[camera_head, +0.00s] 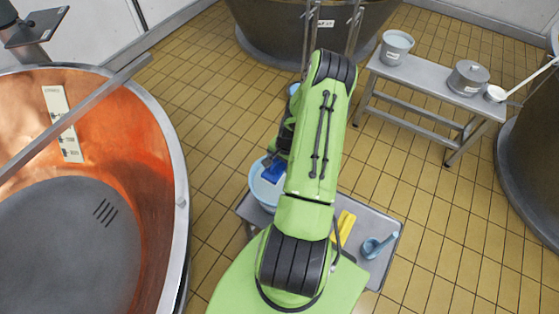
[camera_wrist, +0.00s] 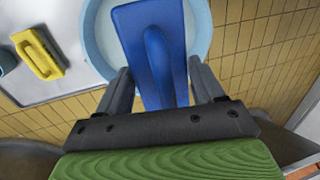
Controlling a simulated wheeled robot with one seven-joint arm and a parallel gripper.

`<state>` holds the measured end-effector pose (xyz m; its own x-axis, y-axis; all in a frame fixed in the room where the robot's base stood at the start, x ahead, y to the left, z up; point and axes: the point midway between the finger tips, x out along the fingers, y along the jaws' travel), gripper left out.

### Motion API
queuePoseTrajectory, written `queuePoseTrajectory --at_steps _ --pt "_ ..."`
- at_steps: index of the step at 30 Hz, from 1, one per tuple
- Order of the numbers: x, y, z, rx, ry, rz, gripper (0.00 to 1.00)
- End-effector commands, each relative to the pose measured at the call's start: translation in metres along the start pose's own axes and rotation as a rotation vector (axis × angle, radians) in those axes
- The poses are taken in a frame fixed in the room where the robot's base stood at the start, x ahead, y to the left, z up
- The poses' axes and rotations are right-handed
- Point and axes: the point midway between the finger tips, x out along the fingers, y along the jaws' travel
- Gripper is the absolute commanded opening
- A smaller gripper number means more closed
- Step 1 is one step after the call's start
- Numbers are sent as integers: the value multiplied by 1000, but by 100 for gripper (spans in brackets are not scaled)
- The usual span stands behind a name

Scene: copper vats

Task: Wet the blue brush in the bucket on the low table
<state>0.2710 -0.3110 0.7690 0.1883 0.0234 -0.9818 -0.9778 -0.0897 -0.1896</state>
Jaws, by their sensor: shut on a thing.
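The blue brush (camera_wrist: 150,50) is between the two fingers of my gripper (camera_wrist: 165,85), which is shut on it. In the head view the blue brush (camera_head: 273,171) shows over the light blue bucket (camera_head: 257,190), left of my green arm. The bucket (camera_wrist: 203,35) also shows around the brush in the wrist view. The brush is over or inside the bucket's opening; I cannot tell whether it touches water. The bucket stands on the low grey table (camera_head: 385,225), at its left end. My arm hides most of the gripper and part of the bucket in the head view.
A large copper vat (camera_head: 150,150) stands close on the left. A bench (camera_head: 425,78) with a bucket, a pot and a ladle is at the back right. Tiled floor lies between.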

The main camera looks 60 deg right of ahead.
Motion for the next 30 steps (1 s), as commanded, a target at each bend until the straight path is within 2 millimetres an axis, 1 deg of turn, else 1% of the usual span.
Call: queuePoseTrajectory --at_steps 4,8,11,21,30 --pt "2 1 0 1 -1 1 39" --pt "12 2 0 1 -1 0 39" --pt "24 5 0 1 -1 -1 39" --pt "76 16 0 0 0 1 39" --pt "120 24 0 0 0 0 39"
